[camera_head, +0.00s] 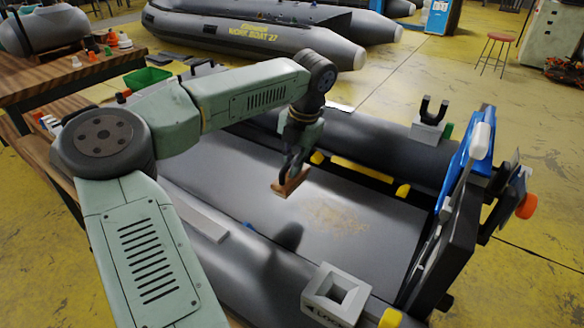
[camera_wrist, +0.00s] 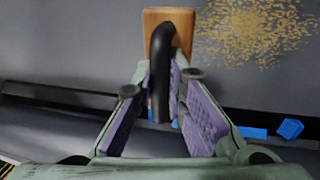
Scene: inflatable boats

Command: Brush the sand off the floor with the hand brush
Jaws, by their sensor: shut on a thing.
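The hand brush has a wooden block (camera_head: 290,184) and a black curved handle (camera_wrist: 160,85). My gripper (camera_head: 293,165) is shut on the handle, with a purple-padded finger on each side of it in the wrist view. The block (camera_wrist: 157,20) points away from the fingers. The brush hangs over the boat's grey floor (camera_head: 235,180), seemingly above it; its bristles are hidden. A patch of tan sand (camera_head: 337,217) lies on the floor to the right of the brush. It also shows in the wrist view (camera_wrist: 252,30), right of the block.
Dark inflatable tubes border the floor on both sides. A grey block-shaped holder (camera_head: 337,295) sits on the near tube, and a forked holder (camera_head: 430,118) on the far one. The transom with blue parts (camera_head: 466,160) stands at right. A green bin (camera_head: 147,78) is at left.

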